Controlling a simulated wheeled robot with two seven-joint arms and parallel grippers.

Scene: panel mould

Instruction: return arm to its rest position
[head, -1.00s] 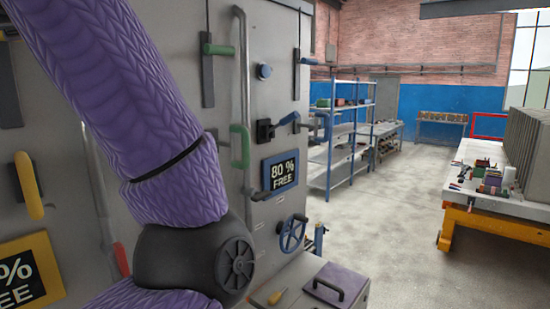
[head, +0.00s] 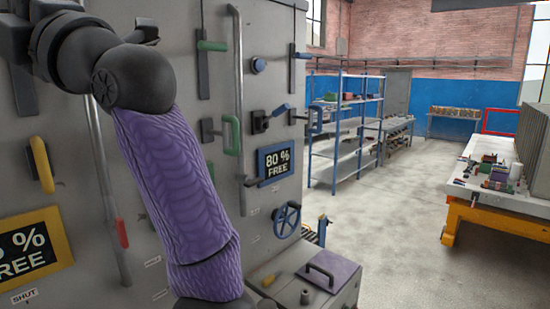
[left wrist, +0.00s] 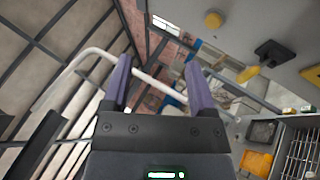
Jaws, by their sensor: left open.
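My left arm (head: 180,190) crosses the left of the head view, a purple link running between a dark joint at the upper left and the bottom edge. Its gripper cannot be made out there. In the left wrist view my left gripper (left wrist: 156,82) shows two purple fingers spread apart with no object held between them. A pale curved bar (left wrist: 95,52) passes behind the fingers; I cannot tell how far away it is. My right gripper is in neither view.
A grey panel with a green handle (head: 232,135), a blue handwheel (head: 288,220) and an "80 % FREE" sign (head: 275,162) stands close behind the arm. A grey box with a purple lid (head: 328,272) sits at its foot. Open floor (head: 400,225) lies to the right, before a workbench (head: 500,203).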

